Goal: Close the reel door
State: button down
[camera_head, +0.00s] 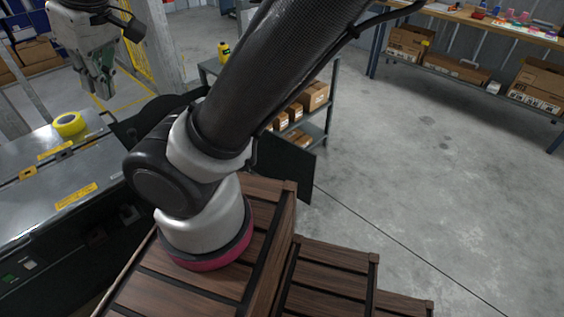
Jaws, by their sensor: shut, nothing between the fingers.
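My gripper (99,83) hangs at the top left, pointing down, with its fingers shut and empty. It is above and behind the grey machine top (32,188) and apart from it in the picture. A dark flat panel (285,168) shows to the right of my arm, and another dark piece (150,119) shows to its left. They may be parts of one open door, but my arm hides the middle. I cannot tell for certain which part is the reel door, and no reel is clearly visible.
A yellow roll (69,124) sits on the machine's far edge. Brown slatted wooden boxes (330,277) stand at the bottom, around my arm's base. A shelf with cartons (314,96) stands behind the dark panel. A workbench (500,29) is at the top right. The floor at right is clear.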

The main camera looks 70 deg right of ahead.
aim_at(277, 157)
jog(key=k+l, duration=0.4)
jog(key=l, duration=0.2)
jog(key=k+l, duration=0.4)
jog(key=l, duration=0.15)
jog(key=k+l, duration=0.35)
jog(key=l, duration=0.25)
jog(key=k+l, duration=0.4)
jog(key=l, duration=0.15)
jog(key=k+l, duration=0.4)
jog(key=l, duration=0.2)
jog(key=k+l+u, duration=0.1)
jog(key=k+l, duration=0.3)
jog(key=l, duration=0.15)
jog(key=i+l+u, duration=0.2)
jog(key=i, duration=0.15)
